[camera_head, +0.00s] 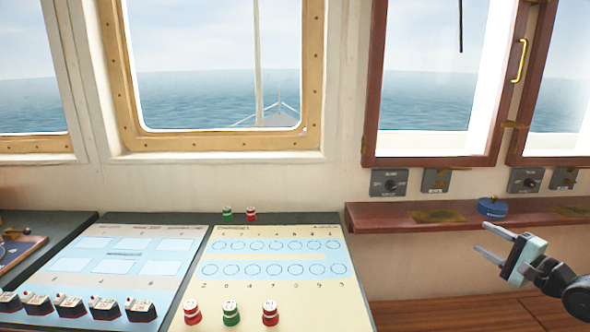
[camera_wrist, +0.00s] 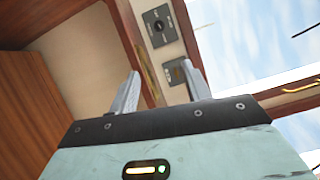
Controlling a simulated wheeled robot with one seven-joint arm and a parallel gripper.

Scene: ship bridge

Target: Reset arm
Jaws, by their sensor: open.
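My gripper (camera_head: 492,243) is at the right in the head view, with its two fingers apart and nothing between them. It points left, in front of the wooden shelf and apart from it. In the wrist view my gripper (camera_wrist: 162,82) shows both fingers spread and empty, with the shelf edge and wall beyond them.
A reddish-brown shelf (camera_head: 385,221) runs along the wall, with a blue round object (camera_head: 491,208) on it. A cream panel (camera_head: 268,293) holds red and green pieces. A blue-white panel (camera_head: 112,262) has several dark switch-like pieces. Wall switches (camera_head: 389,183) sit under the windows.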

